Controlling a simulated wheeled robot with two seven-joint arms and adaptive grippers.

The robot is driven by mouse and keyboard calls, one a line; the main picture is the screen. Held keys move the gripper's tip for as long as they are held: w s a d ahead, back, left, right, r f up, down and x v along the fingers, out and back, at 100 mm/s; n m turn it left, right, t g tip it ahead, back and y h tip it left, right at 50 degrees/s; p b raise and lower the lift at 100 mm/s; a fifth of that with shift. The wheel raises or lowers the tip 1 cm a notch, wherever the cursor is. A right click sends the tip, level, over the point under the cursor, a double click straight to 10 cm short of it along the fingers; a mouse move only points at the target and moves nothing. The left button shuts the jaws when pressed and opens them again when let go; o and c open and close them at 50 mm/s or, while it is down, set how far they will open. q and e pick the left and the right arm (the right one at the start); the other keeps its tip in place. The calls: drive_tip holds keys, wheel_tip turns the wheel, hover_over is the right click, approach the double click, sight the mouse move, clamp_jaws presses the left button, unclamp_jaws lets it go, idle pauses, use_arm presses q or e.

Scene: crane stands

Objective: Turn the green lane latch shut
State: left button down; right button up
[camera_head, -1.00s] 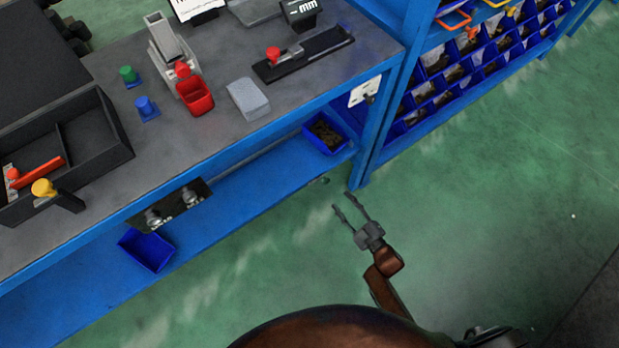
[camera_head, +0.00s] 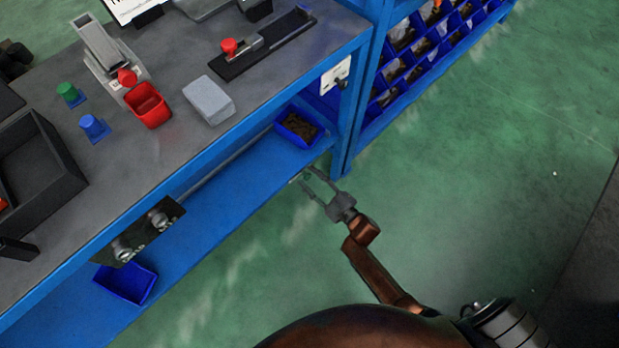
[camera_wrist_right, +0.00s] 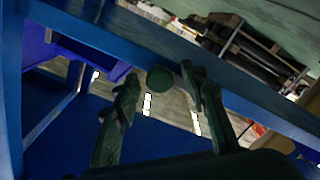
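A green knob (camera_head: 70,94) on a small blue base stands on the grey bench top in the head view, beside a blue knob (camera_head: 94,127). I cannot tell if this green knob is the lane latch or how it is turned. My right gripper (camera_head: 306,176) is open and empty, low in front of the bench's right end near the blue leg. In the right wrist view its two fingers (camera_wrist_right: 159,78) are apart. A dark greenish disc (camera_wrist_right: 160,80) shows between them; I cannot tell what it is. My left gripper is out of view.
The bench carries a red bin (camera_head: 147,106), a grey block (camera_head: 208,100), a black slide with red knob (camera_head: 229,47) and a dark tray (camera_head: 62,188). A blue bin (camera_head: 298,128) sits on the lower shelf. Bare green floor (camera_head: 470,190) lies to the right.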

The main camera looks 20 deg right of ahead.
clamp_jaws()
idle(0.4)
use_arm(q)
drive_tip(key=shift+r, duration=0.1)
